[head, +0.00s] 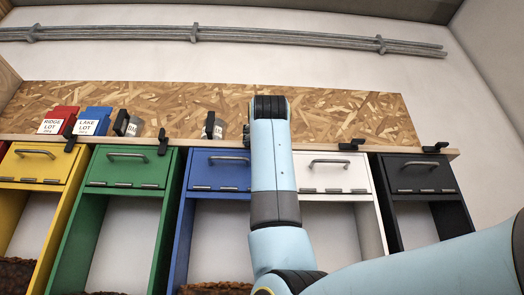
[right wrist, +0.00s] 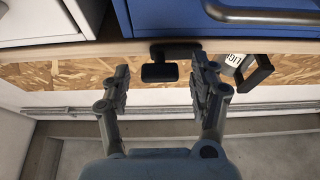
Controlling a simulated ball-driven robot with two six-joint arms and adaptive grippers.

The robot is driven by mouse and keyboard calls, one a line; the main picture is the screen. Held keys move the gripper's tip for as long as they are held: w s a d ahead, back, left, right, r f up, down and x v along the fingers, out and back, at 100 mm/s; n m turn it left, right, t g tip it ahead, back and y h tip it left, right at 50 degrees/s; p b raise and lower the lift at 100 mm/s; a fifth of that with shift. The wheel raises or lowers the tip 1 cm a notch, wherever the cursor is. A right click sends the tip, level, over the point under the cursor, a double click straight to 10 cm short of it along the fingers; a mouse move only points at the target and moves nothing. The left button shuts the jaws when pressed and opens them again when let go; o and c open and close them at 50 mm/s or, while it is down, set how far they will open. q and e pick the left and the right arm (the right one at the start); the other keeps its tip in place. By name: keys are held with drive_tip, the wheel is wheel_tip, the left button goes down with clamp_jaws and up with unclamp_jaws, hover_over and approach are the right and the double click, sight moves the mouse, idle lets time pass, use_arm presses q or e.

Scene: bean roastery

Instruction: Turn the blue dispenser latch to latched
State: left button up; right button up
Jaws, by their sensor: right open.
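The blue dispenser (head: 214,172) stands mid-row in the head view, and its blue front (right wrist: 200,14) fills the top of the right wrist view. Its black latch (right wrist: 160,72) sits on the wooden shelf edge, by the corner nearest the white dispenser. In the head view my right arm mostly covers that spot, so the latch's setting is hard to tell. My right gripper (right wrist: 159,78) is open, its two fingers on either side of the latch with gaps on both sides. No contact shows. My left gripper is not in view.
Yellow (head: 38,165), green (head: 128,168), white (head: 333,175) and black (head: 418,175) dispensers flank the blue one.

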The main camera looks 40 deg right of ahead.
drive_tip(key=shift+w+d, duration=0.15)
drive_tip(key=shift+w, duration=0.1)
drive_tip(key=c, duration=1.2)
drive_tip(key=shift+o, duration=0.2)
